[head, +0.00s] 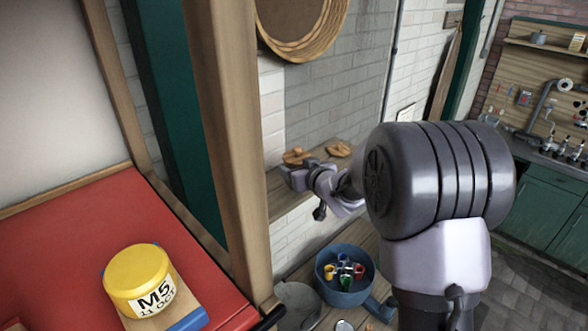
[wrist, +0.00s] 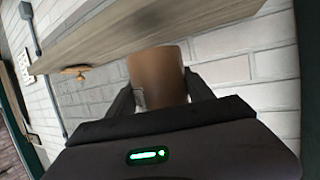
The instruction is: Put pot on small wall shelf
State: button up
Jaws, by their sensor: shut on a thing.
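A brown pot (wrist: 157,78) is between the fingers of my gripper (wrist: 157,100) in the wrist view, and the gripper is shut on it. A wooden wall shelf (wrist: 225,25) runs across the top of that view, and the pot's far end overlaps its edge. I cannot tell whether pot and shelf touch. In the head view my gripper (head: 300,178) is at the shelf (head: 284,203), against the white brick wall.
Below stands a blue bowl (head: 335,290) with coloured items. A wooden post (head: 228,140) stands left of the gripper. A yellow tin (head: 138,279) is on a red surface.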

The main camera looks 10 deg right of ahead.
jog(key=shift+w+a+f, duration=0.1)
jog(key=shift+w+a, duration=0.05)
jog(key=shift+w, duration=0.4)
jog(key=shift+w+a, duration=0.1)
jog(key=shift+w, duration=0.45)
notch_tip(320, 180, down, 3)
jog(key=shift+r+p, duration=0.1)
jog(key=shift+p, duration=0.55)
jog(key=shift+w+f, duration=0.15)
jog(key=shift+f, duration=0.2)
jog(key=shift+f+b, duration=0.15)
jog(key=shift+b, duration=0.2)
jog(key=o, duration=1.7)
